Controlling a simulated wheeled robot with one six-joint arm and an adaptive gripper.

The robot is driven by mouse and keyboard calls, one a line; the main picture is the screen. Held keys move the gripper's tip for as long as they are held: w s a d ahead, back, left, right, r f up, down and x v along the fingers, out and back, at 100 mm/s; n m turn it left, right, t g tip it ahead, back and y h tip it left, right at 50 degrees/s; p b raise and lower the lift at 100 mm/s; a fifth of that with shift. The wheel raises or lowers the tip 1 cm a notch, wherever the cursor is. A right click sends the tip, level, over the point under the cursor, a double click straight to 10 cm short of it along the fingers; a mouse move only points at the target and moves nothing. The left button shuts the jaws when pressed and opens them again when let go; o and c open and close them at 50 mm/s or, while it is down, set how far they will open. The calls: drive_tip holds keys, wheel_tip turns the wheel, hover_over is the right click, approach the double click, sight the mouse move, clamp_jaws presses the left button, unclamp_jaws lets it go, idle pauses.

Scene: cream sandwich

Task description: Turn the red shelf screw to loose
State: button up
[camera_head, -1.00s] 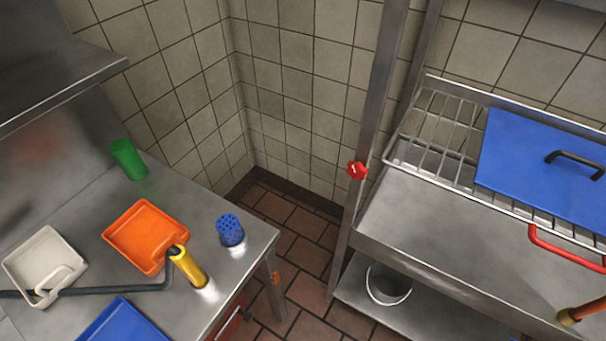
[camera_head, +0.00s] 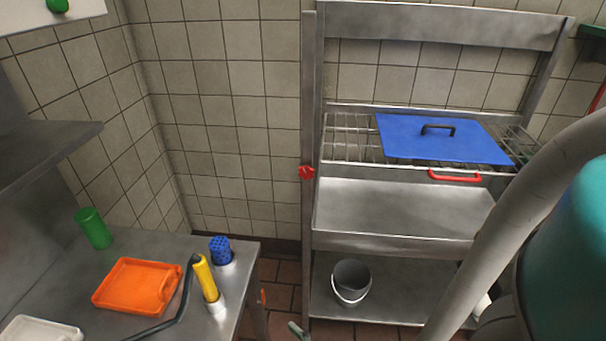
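The red shelf screw (camera_head: 306,173) is a small red knob on the left upright post of the metal shelf (camera_head: 400,241), at about the height of its wire rack. It looks small from here, and I cannot tell how far it is turned. Nothing touches it in this view. My gripper is not in view.
A blue lid (camera_head: 445,146) lies on the wire rack, above a red handle (camera_head: 455,176). A bucket (camera_head: 351,282) stands on the bottom shelf. The left table (camera_head: 235,290) holds an orange tray (camera_head: 137,285), a yellow-handled tool (camera_head: 206,278), a blue perforated cup (camera_head: 220,250) and a green cup (camera_head: 94,228).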

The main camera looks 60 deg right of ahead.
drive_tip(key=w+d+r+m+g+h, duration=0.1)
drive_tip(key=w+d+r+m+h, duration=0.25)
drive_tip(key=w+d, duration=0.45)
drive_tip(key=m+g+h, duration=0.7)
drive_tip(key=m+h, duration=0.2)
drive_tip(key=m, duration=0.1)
approach(306, 173)
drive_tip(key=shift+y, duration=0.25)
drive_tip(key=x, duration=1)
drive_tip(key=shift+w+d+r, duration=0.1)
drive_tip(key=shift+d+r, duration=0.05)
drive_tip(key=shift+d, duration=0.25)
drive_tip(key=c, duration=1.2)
